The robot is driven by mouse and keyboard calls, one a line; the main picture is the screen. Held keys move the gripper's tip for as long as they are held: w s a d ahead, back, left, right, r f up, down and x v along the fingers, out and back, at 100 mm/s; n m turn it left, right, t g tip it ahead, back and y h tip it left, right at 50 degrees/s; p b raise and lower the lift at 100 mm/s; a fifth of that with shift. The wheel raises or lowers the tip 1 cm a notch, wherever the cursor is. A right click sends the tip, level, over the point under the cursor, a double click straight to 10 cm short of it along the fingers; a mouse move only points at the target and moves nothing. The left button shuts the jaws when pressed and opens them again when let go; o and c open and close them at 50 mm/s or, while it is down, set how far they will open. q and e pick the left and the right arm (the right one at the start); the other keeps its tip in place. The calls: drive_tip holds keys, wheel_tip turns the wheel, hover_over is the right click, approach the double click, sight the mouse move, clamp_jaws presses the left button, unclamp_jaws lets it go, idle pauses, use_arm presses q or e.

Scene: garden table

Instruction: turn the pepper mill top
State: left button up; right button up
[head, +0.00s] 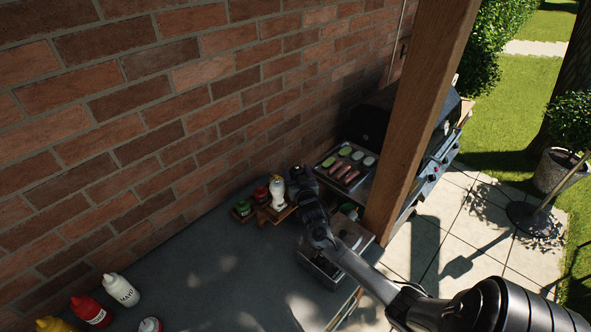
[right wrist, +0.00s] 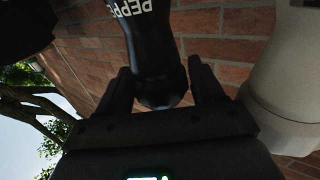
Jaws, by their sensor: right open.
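The black pepper mill (right wrist: 158,50), with part of its white "PEPPER" lettering showing, stands out in the right wrist view. My right gripper (right wrist: 160,78) is open, with one finger on each side of the mill's rounded end. I cannot tell whether either finger touches it. In the head view my right gripper (head: 301,180) is at the right end of a small wooden stand, beside a white mill-like container. There the black mill cannot be told apart from my dark gripper. My left gripper is in no view.
The white container (head: 264,212) stands close beside, with small jars (head: 242,208) on the wooden stand (head: 281,213). A metal box (head: 322,268) sits below my right arm. A wooden post (head: 418,125) and a grill (head: 373,124) are to the right. Squeeze bottles (head: 121,291) stand at lower left; the mid-counter is clear.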

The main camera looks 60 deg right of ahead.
drive_tip(key=shift+x, duration=0.85)
drive_tip(key=c, duration=0.7)
drive_tip(key=shift+c, duration=0.2)
drive_tip(key=shift+n+t+y, duration=0.4)
drive_tip(key=shift+y, duration=0.1)
